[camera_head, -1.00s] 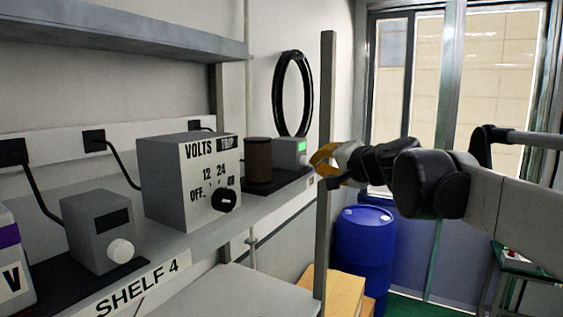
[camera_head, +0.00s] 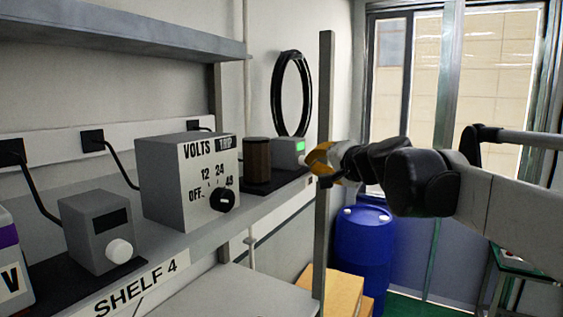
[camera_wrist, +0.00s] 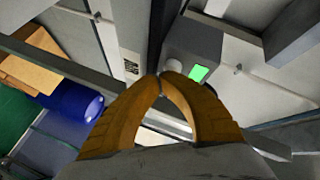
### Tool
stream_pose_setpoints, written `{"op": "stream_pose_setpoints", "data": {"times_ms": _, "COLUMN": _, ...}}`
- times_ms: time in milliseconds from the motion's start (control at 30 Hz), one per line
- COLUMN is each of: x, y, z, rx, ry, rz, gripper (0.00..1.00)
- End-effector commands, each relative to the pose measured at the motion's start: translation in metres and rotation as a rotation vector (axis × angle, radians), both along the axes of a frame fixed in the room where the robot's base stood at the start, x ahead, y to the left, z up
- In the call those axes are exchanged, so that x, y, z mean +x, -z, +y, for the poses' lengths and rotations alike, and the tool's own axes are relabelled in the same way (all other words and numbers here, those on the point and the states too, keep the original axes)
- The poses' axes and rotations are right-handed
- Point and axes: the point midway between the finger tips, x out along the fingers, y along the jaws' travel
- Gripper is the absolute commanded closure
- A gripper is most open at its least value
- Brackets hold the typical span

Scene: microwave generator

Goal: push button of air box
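A small grey box with a lit green display (camera_head: 289,151) stands at the far end of the shelf; it is likely the air box, though no label on it is readable. My gripper (camera_head: 311,160) is just right of this box in the head view. In the wrist view its orange fingertips (camera_wrist: 161,75) meet, with nothing between them, just below the button. Whether they touch it I cannot tell.
A brown cylinder (camera_head: 257,160), a grey VOLTS box (camera_head: 181,187) with a black knob and a grey box with a white knob (camera_head: 97,230) stand along the shelf. An upright post (camera_head: 324,220) is close to my gripper. A blue barrel (camera_head: 364,245) stands below.

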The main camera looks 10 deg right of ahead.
Motion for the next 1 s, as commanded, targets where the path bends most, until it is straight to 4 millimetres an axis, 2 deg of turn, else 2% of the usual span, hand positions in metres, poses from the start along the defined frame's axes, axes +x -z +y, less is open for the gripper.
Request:
{"op": "stream_pose_setpoints", "data": {"times_ms": 567, "x": 0.003, "y": 0.000, "z": 0.004, "rx": 0.000, "ry": 0.000, "rz": 0.000, "gripper": 1.00}}
{"op": "stream_pose_setpoints", "data": {"times_ms": 1000, "x": -0.009, "y": 0.000, "z": -0.011, "rx": 0.000, "ry": 0.000, "rz": 0.000, "gripper": 1.00}}
